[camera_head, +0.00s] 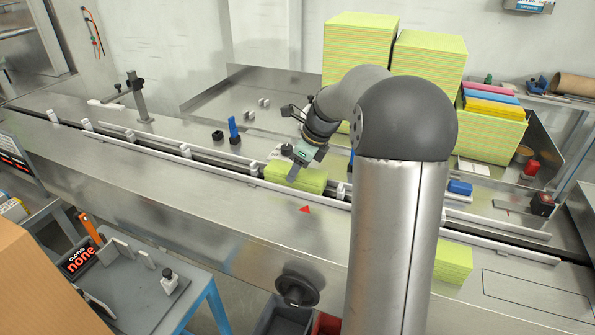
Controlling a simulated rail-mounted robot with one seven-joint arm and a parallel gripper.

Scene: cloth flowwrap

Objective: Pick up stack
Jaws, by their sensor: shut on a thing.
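A small yellow-green cloth stack (312,183) lies in the conveyor channel near the middle of the camera_head view. My gripper (294,174) is at this stack, tilted, with its jaws shut on it. The far finger and the exact grip are hidden. Another small yellow-green stack (453,262) lies at the lower right, partly behind my arm column. Two tall striped stacks, one at the left (345,50) and one at the right (430,62), stand at the back, with a shorter one (492,132) to their right.
The conveyor channel has white rails (180,148) and upright pushers (87,125). A red triangle (304,209) marks the steel front surface. A blue-handled item (233,130) stands behind the channel. The steel surface at front left is clear.

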